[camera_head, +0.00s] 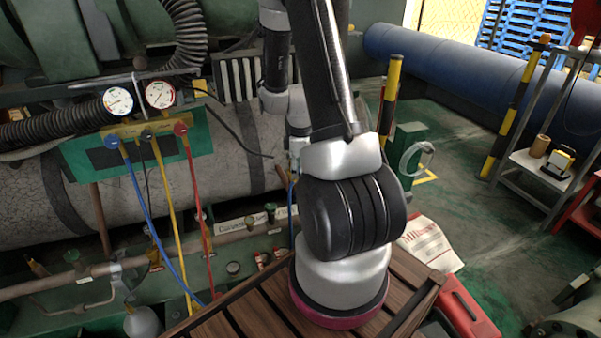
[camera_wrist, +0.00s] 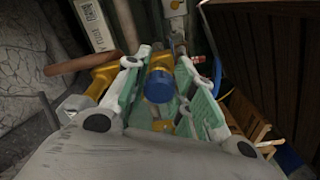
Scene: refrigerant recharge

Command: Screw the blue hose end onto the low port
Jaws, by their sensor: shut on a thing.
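My gripper (camera_wrist: 162,62) shows in the wrist view, its green-padded fingers closed around a blue hose end (camera_wrist: 158,87). A brass-coloured part shows directly beyond the blue piece, between the fingertips. I cannot tell whether this is the low port or part of the fitting, or whether any thread is engaged. A loop of blue hose (camera_wrist: 217,70) shows right of the fingers. In the head view the blue hose (camera_head: 148,215) hangs from the gauge manifold (camera_head: 145,130); my arm hides the gripper and the held end.
Yellow (camera_head: 168,215) and red (camera_head: 194,200) hoses hang beside the blue one. Pipework with small capped fittings (camera_head: 270,211) runs below the large grey tank (camera_head: 240,150). A wooden slatted top (camera_head: 245,318) is at the front.

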